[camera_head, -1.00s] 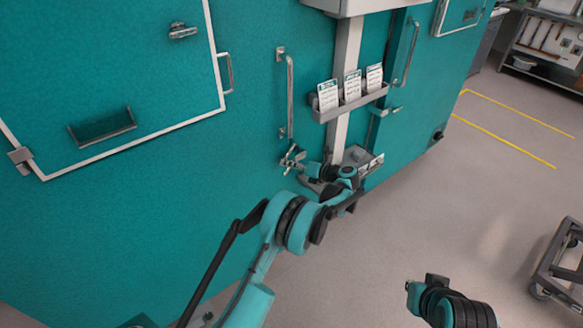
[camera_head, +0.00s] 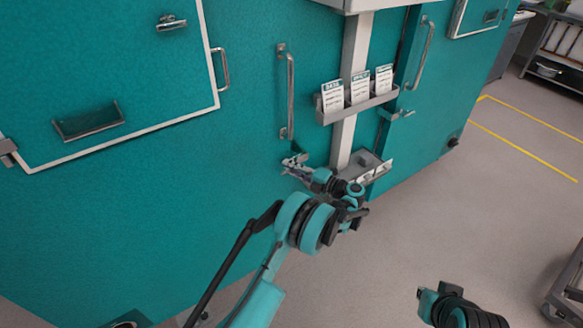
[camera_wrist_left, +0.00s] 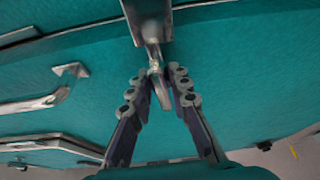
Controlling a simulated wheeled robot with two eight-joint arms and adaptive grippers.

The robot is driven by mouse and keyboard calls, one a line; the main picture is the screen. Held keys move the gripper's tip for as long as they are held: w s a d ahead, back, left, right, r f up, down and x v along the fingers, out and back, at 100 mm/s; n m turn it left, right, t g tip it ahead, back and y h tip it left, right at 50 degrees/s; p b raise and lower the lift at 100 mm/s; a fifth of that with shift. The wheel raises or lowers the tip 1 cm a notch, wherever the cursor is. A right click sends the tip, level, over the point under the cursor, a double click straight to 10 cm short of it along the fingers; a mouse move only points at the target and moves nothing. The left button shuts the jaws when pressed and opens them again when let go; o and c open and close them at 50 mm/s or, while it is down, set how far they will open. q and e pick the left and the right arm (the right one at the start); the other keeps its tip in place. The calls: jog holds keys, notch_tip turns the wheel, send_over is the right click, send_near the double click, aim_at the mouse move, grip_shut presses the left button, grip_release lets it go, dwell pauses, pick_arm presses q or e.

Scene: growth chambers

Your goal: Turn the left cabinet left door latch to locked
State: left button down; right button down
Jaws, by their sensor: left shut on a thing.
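The teal left door (camera_head: 230,130) carries a long vertical handle (camera_head: 289,95). The metal latch (camera_head: 294,159) sits just below that handle, small and partly covered by my left gripper (camera_head: 300,168). In the left wrist view the latch's metal lever (camera_wrist_left: 163,92) hangs from a bracket between the fingertips of my left gripper (camera_wrist_left: 160,88). The fingers are closed in on the lever from both sides. The exact latch angle is hard to read in the head view. My right gripper (camera_head: 428,297) is low at the right, away from the cabinet, and its jaws are not clear.
A card holder (camera_head: 357,104) with several white cards is on the post right of the handle. A grey tray (camera_head: 362,166) juts out below it, close to my left wrist. Another cabinet door stands to the right. Open floor with yellow lines (camera_head: 525,150) lies beyond.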

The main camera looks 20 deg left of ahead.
pick_arm(q)
jog(key=shift+m, duration=0.4)
jog(key=c, duration=1.4)
grip_release()
jog(key=v, duration=1.2)
jog(key=shift+f, duration=0.15)
